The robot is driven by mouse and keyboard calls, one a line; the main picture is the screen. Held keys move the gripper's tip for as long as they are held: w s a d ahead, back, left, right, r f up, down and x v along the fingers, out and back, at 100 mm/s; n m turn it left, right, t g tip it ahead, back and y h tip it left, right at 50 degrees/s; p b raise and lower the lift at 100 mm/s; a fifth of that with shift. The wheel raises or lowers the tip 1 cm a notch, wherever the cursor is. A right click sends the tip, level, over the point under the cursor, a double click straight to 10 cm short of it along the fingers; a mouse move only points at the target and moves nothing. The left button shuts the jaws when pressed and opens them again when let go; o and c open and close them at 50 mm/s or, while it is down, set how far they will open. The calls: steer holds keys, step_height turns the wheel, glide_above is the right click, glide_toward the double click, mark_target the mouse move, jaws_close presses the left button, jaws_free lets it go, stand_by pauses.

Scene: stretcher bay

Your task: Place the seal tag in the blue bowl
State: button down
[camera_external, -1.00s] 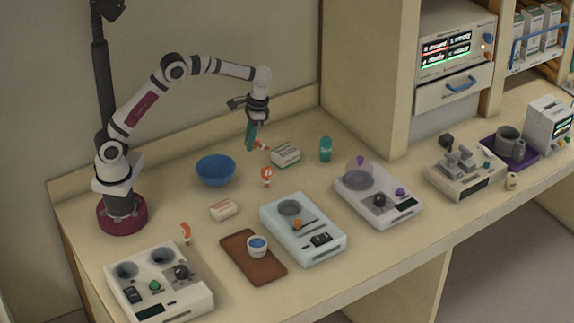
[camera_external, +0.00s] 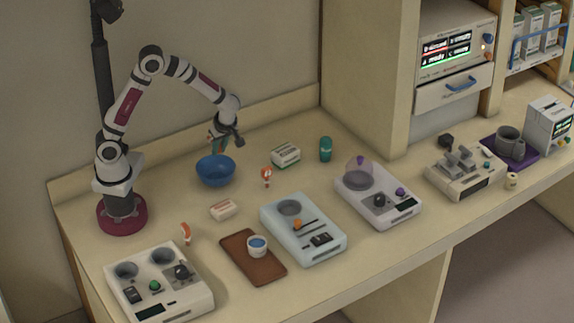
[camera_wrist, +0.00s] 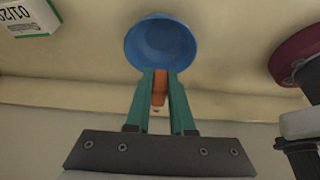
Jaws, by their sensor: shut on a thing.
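The blue bowl (camera_external: 216,171) stands on the bench near my arm's base, and it also shows in the wrist view (camera_wrist: 160,42). My gripper (camera_wrist: 160,78) has green fingers shut on an orange piece, which I take to be the seal tag (camera_wrist: 159,88). In the external view my gripper (camera_external: 218,144) is at the bowl's far rim. In the wrist view the fingertips overlap the bowl's near edge.
Similar orange-and-white tags stand at the middle (camera_external: 266,176) and front left (camera_external: 186,233). A white-and-green box (camera_external: 286,155), a teal bottle (camera_external: 326,149) and a small cream box (camera_external: 223,210) stand around the bowl. Several devices line the front. Bench immediately around the bowl is clear.

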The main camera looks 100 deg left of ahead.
step_height(320, 180, down, 10)
steer(key=shift+r, duration=0.1)
steer(key=c, duration=0.7)
jaws_free()
step_height(320, 180, up, 7)
stand_by(0.4)
